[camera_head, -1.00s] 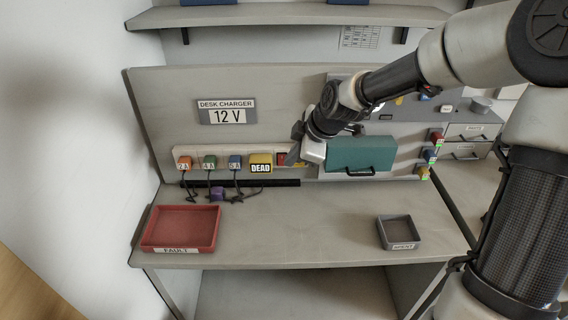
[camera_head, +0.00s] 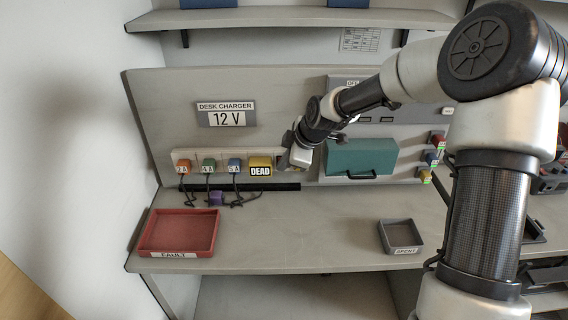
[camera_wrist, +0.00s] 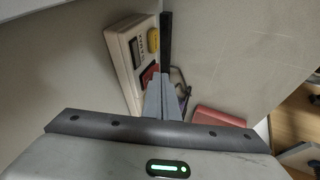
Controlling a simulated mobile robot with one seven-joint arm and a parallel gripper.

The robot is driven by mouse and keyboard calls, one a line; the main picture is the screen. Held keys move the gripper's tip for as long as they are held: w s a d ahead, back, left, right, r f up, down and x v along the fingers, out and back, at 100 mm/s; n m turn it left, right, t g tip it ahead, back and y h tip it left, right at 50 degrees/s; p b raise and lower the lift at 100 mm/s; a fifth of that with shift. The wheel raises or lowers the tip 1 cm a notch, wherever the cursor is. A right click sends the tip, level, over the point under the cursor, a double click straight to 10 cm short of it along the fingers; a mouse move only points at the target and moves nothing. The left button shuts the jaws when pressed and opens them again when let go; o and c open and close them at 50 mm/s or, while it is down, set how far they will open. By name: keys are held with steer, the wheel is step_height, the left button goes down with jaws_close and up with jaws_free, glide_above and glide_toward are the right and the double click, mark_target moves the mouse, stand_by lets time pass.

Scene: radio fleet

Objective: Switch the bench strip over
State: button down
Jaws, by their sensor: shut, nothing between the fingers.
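The bench strip (camera_head: 222,157) runs along the foot of the back panel. It carries an orange plug marked 2A (camera_head: 184,167), a green plug (camera_head: 208,165), a blue plug marked 5A (camera_head: 234,165) and a yellow block marked DEAD (camera_head: 260,165). My gripper (camera_head: 284,160) is at the strip's right end and hides the red switch there. In the wrist view the closed, empty fingers (camera_wrist: 163,98) point at the strip (camera_wrist: 123,58), close beside the red switch (camera_wrist: 149,74). I cannot tell whether they touch it.
A red FAULT tray (camera_head: 180,231) stands at the front left and a small grey SPENT tray (camera_head: 401,236) at the right. A teal box with a handle (camera_head: 361,157) is right of my gripper. Cables and a purple piece (camera_head: 216,198) lie below the strip. The bench middle is clear.

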steer(key=shift+w, duration=0.15)
steer(key=shift+r+p, duration=0.65)
steer(key=shift+r, duration=0.05)
stand_by(0.3)
